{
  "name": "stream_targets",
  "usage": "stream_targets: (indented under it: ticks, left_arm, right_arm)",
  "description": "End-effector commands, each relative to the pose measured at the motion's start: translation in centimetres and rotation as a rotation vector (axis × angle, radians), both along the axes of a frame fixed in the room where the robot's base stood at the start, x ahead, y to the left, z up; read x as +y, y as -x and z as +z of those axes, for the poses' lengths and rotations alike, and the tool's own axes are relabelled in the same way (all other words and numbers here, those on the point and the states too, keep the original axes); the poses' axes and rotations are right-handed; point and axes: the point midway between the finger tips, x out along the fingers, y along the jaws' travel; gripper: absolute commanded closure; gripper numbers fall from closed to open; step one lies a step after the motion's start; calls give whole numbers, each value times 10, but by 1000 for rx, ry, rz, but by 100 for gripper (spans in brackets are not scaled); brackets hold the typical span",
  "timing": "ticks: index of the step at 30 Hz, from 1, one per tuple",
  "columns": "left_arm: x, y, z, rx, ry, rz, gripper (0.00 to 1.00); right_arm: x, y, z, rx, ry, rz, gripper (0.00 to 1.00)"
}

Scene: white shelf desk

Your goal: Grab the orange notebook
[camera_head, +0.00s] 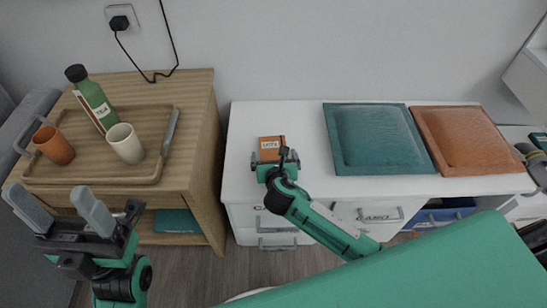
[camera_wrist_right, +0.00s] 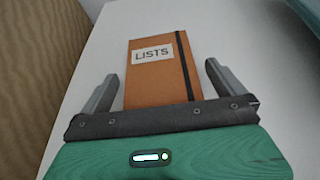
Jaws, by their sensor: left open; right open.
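The orange notebook (camera_head: 272,143) lies flat on the white desk (camera_head: 300,120), near its left end. It has a white "LISTS" label and a dark elastic band, both clear in the right wrist view (camera_wrist_right: 160,75). My right gripper (camera_head: 275,158) is open at the near edge of the notebook. In the right wrist view its two fingers (camera_wrist_right: 163,85) stand on either side of the notebook's near part, with gaps on both sides. I cannot tell whether the fingers touch the desk. My left gripper (camera_head: 62,210) is open and empty, in front of the wooden cabinet at the left.
A teal cushion (camera_head: 375,138) and an orange cushion (camera_head: 468,138) lie right of the notebook. A wooden cabinet (camera_head: 205,110) at left bears a tray (camera_head: 95,180) with a bottle (camera_head: 92,98), an orange cup (camera_head: 53,145) and a cream cup (camera_head: 125,143). The desk around the notebook is clear.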

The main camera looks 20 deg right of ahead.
Motion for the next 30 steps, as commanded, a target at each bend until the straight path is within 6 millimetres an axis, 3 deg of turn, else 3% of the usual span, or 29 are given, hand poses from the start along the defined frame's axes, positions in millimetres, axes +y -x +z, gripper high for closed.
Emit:
stream_targets:
  ticks: [10,15,18,30]
  left_arm:
    - [0,0,2,-8,1,0,36]
    - [0,0,2,-7,1,0,36]
    - [0,0,2,-7,1,0,36]
    - [0,0,6,-6,1,-1,36]
  right_arm:
    - [-2,-6,-2,0,0,0,2]
    - [-1,-6,-2,0,0,0,35]
    - [-1,-6,-2,-1,0,0,49]
    - [-1,-7,9,-1,-1,1,49]
